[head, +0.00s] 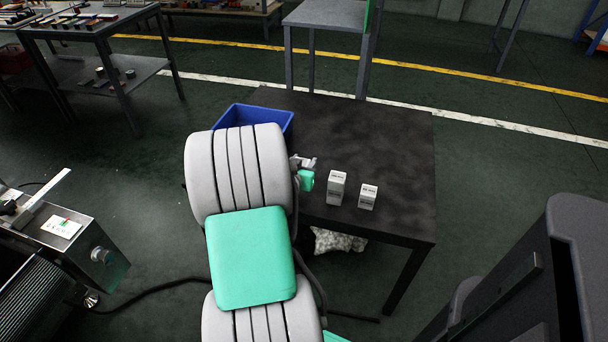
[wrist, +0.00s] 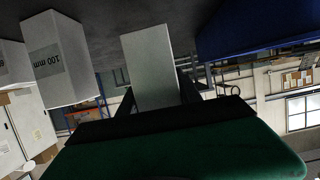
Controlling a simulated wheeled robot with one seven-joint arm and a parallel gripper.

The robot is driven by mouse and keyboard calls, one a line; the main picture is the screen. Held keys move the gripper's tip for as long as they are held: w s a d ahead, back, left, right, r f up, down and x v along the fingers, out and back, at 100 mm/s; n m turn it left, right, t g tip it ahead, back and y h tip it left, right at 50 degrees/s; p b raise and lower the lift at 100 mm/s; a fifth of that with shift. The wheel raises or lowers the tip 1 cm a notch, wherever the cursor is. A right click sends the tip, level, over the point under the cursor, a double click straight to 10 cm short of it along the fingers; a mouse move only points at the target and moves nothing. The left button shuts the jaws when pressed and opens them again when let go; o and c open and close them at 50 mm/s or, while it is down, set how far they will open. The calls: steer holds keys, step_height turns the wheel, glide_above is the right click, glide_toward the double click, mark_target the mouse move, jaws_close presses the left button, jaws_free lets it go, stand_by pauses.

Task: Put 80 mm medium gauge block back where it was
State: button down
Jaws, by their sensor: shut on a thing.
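My gripper (wrist: 157,97) is shut on a plain pale grey block, the 80 mm medium gauge block (wrist: 148,65), in the upside-down wrist view. No label shows on its visible face. I cannot tell whether it touches the dark table (head: 392,135). Another white block (wrist: 10,62) is cut off at the left edge. In the head view, a taller white block (head: 337,188) and a shorter one (head: 368,197) stand upright on the table.
A blue bin (head: 278,117) stands at the table's back left, partly behind my arm; it also shows in the wrist view (wrist: 258,28). The table's back and right are clear. A bag of pale pieces (head: 338,241) lies below the table. A grey stand (head: 325,14) is behind it.

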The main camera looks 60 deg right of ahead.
steer(key=shift+w+d+f, duration=0.1)
steer(key=shift+d+f, duration=0.25)
steer(key=shift+d+f+b, duration=0.2)
steer(key=shift+f+b, duration=0.35)
steer(key=shift+f, duration=1.15)
steer(key=shift+f, duration=0.2)
steer(key=c, duration=0.8)
jaws_free()
